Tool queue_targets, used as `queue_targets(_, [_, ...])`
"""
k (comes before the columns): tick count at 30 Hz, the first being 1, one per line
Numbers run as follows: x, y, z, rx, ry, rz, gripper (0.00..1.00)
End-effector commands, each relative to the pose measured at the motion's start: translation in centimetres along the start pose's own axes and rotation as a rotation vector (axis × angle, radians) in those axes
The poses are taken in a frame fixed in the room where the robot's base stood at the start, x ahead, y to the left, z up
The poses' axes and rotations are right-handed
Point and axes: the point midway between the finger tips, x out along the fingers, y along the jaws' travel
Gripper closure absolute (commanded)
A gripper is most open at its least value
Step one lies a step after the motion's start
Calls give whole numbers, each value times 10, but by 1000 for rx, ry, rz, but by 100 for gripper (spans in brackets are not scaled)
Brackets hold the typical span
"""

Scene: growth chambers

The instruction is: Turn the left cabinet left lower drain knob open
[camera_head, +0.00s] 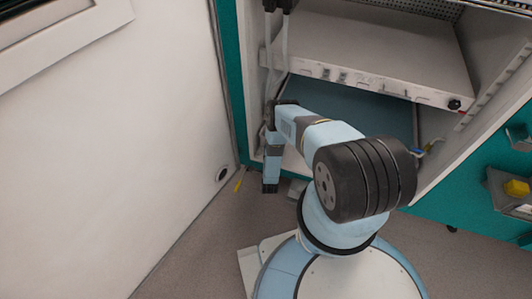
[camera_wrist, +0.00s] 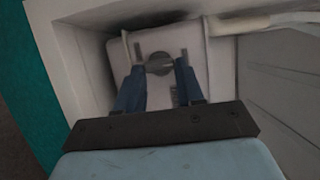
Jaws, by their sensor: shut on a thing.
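The drain knob (camera_wrist: 160,64) is a small dark grey round piece on a pale plate in a recess of the cabinet, at the upper middle of the wrist view. My gripper (camera_wrist: 161,68) has its two blue fingers on either side of the knob and is shut on it. How far the knob is turned is hard to tell. In the head view my arm reaches to the left lower inside of the teal-edged cabinet (camera_head: 229,75). The knob and my fingertips cannot be made out there.
A pale shelf (camera_head: 375,55) with a front rail crosses the cabinet above a blue-grey lower floor (camera_head: 350,112). Pale tubes (camera_head: 284,45) hang at the left inside. A yellow thing (camera_head: 516,188) sits in a holder at the right.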

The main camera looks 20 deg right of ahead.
Motion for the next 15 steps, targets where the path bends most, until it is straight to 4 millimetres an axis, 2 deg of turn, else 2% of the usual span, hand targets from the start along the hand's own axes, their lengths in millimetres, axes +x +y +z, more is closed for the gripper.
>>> queue_targets(14, [-2,3,-2,11,3,2,93])
queue_targets(15, [-2,3,-2,10,3,2,61])
